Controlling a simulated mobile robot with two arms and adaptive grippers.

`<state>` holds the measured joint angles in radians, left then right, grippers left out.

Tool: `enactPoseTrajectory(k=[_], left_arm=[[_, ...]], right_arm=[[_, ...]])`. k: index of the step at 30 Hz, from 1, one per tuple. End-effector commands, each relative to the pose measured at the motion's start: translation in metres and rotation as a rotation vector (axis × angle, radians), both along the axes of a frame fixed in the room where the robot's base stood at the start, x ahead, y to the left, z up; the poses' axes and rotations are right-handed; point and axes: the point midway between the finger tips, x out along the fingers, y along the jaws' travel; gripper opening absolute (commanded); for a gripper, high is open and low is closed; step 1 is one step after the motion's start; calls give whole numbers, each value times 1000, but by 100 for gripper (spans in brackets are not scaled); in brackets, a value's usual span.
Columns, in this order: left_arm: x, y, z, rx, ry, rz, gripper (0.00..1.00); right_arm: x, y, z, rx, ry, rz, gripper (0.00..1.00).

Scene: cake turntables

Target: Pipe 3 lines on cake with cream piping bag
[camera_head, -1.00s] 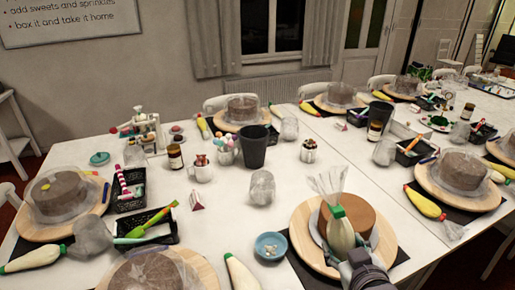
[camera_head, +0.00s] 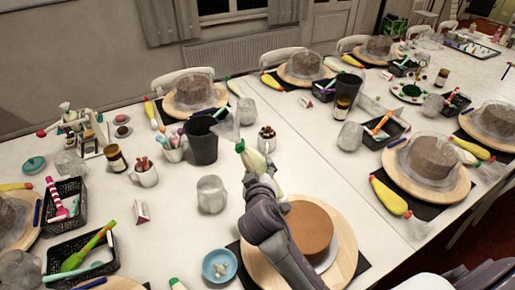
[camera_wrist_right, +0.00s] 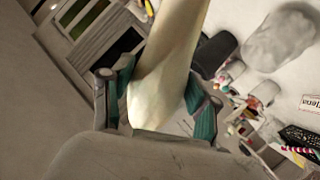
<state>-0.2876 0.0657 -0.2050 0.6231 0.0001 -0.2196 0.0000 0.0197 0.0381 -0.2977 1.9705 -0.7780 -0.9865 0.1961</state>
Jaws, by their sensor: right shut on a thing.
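The brown cake (camera_head: 318,232) sits uncovered on a round wooden turntable (camera_head: 345,262) at the near middle of the table. My right gripper (camera_head: 260,172) is shut on the cream piping bag (camera_head: 252,158), held above the cake's far left side. The bag is tilted, with its green band and clear end toward the upper left; its nozzle is hidden. In the right wrist view the pale bag (camera_wrist_right: 165,75) lies between both fingers of the gripper (camera_wrist_right: 155,105). My arm covers the cake's left edge. I see no piped line on the visible top. My left gripper is out of view.
A small blue bowl (camera_head: 221,266) stands left of the turntable. Another wrapped cake (camera_head: 432,158) is to the right.

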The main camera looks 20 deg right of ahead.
Motion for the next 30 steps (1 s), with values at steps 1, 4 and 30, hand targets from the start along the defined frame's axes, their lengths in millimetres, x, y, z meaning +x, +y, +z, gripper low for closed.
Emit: enactPoseTrajectory(k=[1,4,30], left_arm=[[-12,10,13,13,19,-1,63],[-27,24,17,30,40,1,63],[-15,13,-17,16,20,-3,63]], right_arm=[[10,1,10,-32,-1,-11,47],[20,1,10,-75,-1,-26,47],[23,1,-32,-92,-1,-28,47]])
